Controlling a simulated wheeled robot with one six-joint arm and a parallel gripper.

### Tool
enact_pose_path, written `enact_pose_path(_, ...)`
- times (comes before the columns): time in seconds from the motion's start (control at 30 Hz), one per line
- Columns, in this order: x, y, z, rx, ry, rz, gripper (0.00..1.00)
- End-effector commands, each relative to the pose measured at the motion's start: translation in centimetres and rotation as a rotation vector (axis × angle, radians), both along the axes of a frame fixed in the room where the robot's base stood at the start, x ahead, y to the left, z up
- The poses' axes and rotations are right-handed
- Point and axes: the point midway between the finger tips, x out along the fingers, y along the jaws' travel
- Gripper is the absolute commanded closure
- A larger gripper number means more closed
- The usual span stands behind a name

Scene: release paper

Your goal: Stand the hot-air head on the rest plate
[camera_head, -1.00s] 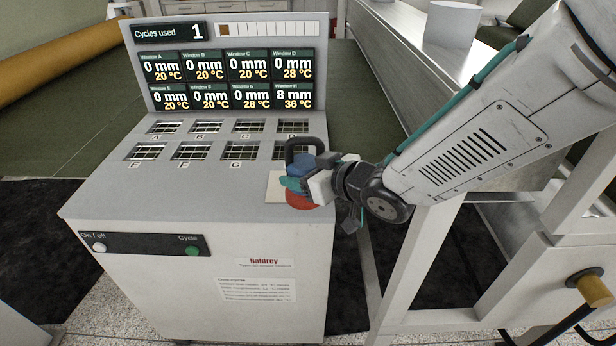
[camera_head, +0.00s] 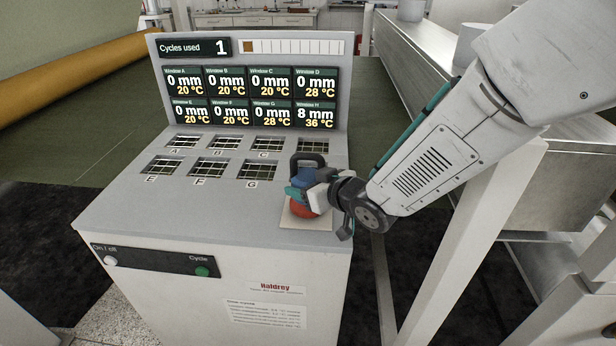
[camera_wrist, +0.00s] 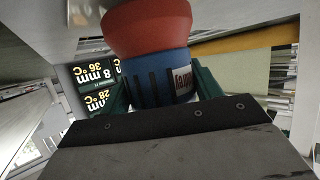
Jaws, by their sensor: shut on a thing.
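The hot-air head (camera_head: 303,207) has a red flared end, a blue body and a dark loop handle on top. My gripper (camera_head: 302,191) is shut on its blue body, with teal fingers on both sides. In the wrist view the head (camera_wrist: 150,35) fills the upper middle, between the teal fingertips (camera_wrist: 160,90). The red end points down over the pale square rest plate (camera_head: 306,223) at the machine top's front right corner. Whether the red end touches the plate or hovers just above it, I cannot tell.
The grey machine top (camera_head: 190,205) has several gridded windows behind and left of the head. A display panel (camera_head: 250,85) stands at its back; Window H reads 8 mm, 36 °C. The front panel has an On/off button and a green Cycle button (camera_head: 202,271). A metal bench stands right.

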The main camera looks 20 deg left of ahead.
Motion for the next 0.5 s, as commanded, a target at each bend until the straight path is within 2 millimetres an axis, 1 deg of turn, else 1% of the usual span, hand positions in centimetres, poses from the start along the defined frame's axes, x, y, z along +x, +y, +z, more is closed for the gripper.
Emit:
enact_pose_path(0.1,0.09,0.01,-0.59,0.002,-0.004,0.0,0.96)
enact_pose_path(0.33,0.08,0.02,-0.56,0.003,-0.005,0.0,0.96)
enact_pose_path(0.47,0.08,0.02,-0.86,0.003,-0.004,0.001,0.96)
enact_pose_path(0.5,0.01,-0.04,-0.99,0.0,-0.001,0.0,0.25)
